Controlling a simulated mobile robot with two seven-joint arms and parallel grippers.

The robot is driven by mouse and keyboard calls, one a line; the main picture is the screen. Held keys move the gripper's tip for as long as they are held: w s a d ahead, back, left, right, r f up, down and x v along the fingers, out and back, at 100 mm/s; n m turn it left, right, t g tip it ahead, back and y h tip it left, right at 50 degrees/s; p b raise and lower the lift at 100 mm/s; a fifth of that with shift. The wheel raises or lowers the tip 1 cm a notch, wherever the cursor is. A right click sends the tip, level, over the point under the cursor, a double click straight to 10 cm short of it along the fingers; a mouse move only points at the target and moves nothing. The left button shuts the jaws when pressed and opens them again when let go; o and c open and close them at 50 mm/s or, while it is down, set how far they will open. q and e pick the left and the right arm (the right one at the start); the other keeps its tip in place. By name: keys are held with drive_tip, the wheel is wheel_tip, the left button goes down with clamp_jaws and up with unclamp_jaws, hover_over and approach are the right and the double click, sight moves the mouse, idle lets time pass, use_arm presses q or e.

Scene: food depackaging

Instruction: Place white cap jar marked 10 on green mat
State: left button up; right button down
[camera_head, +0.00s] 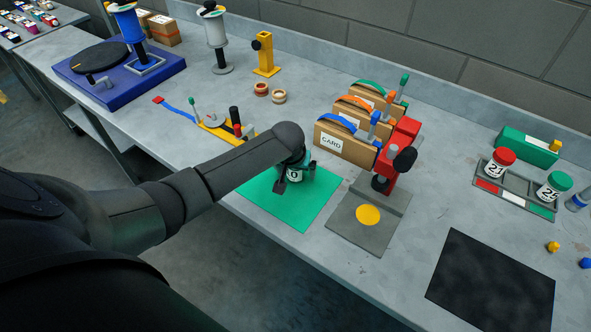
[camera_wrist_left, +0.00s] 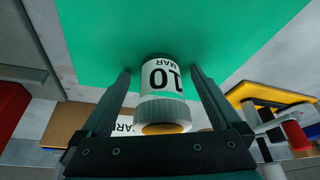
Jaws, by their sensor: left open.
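The jar (camera_wrist_left: 161,80) marked 10 MAR stands between my left gripper's fingers, with its pale ribbed cap (camera_wrist_left: 162,112) toward the palm. My left gripper (camera_wrist_left: 160,75) is open, with a finger on each side of the jar and a visible gap at both sides. In the head view the left gripper (camera_head: 296,176) is over the green mat (camera_head: 309,209), and the wrist and fingers hide most of the jar. The green mat also fills the upper part of the left wrist view (camera_wrist_left: 220,30). The jar appears to be upright on the mat. My right gripper is not in view.
Cardboard card boxes (camera_head: 335,143) and a red press (camera_head: 393,160) stand behind and right of the mat. A grey plate with a yellow disc (camera_head: 345,232) is just right. Jars marked 21 (camera_head: 496,168) and 25 (camera_head: 549,193) sit on a rack. A black mat (camera_head: 492,285) lies at front right.

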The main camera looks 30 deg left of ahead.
use_arm(q)
drive_tip(key=shift+r, duration=0.2)
drive_tip(key=p+v, duration=0.2)
drive_tip(key=v, duration=1)
